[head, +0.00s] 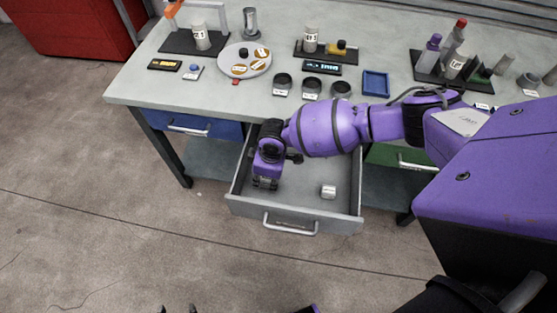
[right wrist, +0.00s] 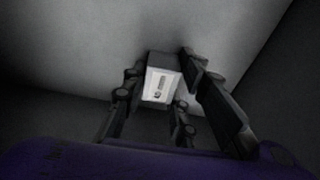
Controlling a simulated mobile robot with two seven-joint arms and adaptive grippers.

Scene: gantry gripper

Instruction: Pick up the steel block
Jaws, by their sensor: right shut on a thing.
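My right gripper (head: 265,183) points down into the left part of the open grey drawer (head: 293,213). In the right wrist view, its fingers (right wrist: 160,100) are shut on a grey block, the steel block (right wrist: 161,84), which has a white label on the face toward the camera. The fingers mostly hide the block in the head view. I cannot tell whether the block touches the drawer floor. Two small dark tips at the bottom edge of the head view may belong to my left gripper (head: 179,309); too little shows to tell its state.
A small pale labelled piece (head: 328,191) lies in the drawer, right of my gripper. The workbench (head: 225,93) above holds several dark cups, a blue tray (head: 376,84) and a round plate (head: 257,67).

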